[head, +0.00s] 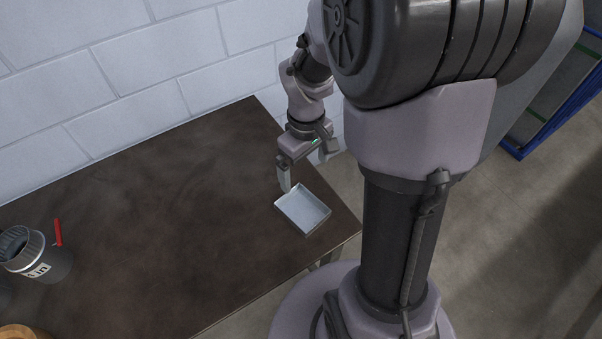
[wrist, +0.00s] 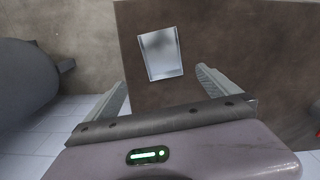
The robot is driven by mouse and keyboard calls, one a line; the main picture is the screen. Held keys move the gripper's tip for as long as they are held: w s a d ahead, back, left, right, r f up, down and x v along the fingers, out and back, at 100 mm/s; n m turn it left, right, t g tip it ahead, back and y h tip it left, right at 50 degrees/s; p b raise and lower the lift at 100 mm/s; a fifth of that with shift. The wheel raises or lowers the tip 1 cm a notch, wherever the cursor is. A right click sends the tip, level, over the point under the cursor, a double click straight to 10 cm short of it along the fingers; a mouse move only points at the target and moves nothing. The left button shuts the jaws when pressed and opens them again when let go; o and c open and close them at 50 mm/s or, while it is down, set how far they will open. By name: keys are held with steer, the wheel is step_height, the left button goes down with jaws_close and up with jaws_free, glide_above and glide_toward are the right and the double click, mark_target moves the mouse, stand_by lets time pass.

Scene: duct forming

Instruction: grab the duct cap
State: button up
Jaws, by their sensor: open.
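The duct cap (head: 303,211) is a shallow, light grey metal tray shape with low raised edges. It lies open side up on the dark brown table (head: 150,220), near the table's right corner. In the wrist view the duct cap (wrist: 161,54) is ahead of the fingers, between their two lines, and no finger is seen touching it. My gripper (head: 287,188) is above the table beside the cap's upper left side in the head view. In the wrist view my gripper (wrist: 163,82) has its two fingers wide apart with nothing between them.
A dark cylindrical can (head: 38,258) with a red-handled tool (head: 58,232) stands at the table's left. An orange-brown round object (head: 22,333) shows at the lower left corner. A white block wall (head: 130,75) runs behind the table. The middle of the table is clear.

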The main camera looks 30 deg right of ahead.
steer(key=b, duration=0.5)
glide_above(302, 211)
step_height(302, 211, down, 12)
steer(key=shift+s+a+r, duration=0.1)
steer(key=shift+s, duration=0.05)
step_height(302, 211, down, 5)
steer(key=shift+f+b, duration=0.2)
steer(key=shift+b, duration=0.85)
steer(key=shift+r, duration=0.15)
steer(key=c, duration=1.2)
